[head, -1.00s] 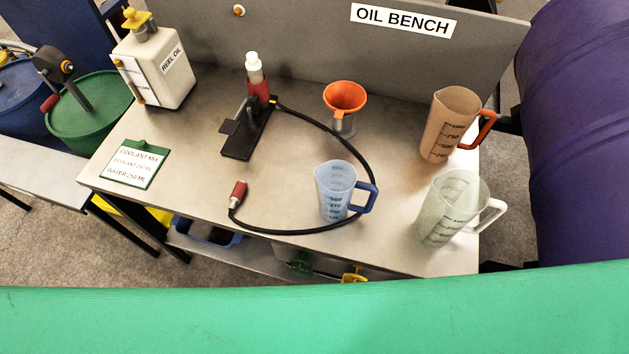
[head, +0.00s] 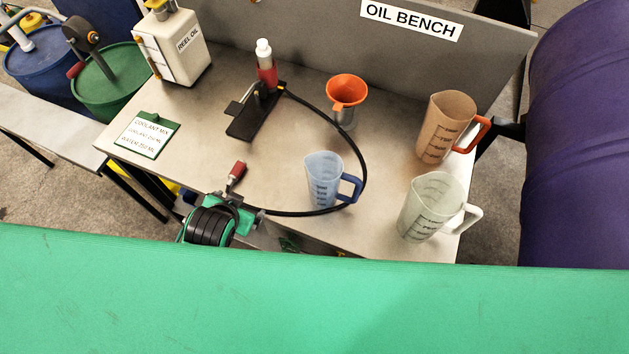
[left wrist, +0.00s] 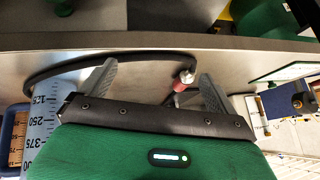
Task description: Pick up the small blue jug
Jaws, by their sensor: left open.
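The small blue jug (head: 320,180) is translucent with a dark blue handle on its right. It stands upright on the bench, right of centre in the head view. My left gripper (head: 236,199) is over the bench's front edge, left of the jug and apart from it. In the left wrist view the left gripper (left wrist: 157,82) has its fingers spread, with no jug between them. The jug also shows at that view's left edge (left wrist: 42,118), outside the fingers and partly cut off. My right gripper is in neither view.
A black hose curves behind and around the jug to a red-grip nozzle (head: 237,172) near my left gripper. A pale green jug (head: 425,205) and a brown jug (head: 443,128) stand to the right. An orange funnel (head: 346,90) stands behind. The bench's (head: 200,135) left-middle top is clear.

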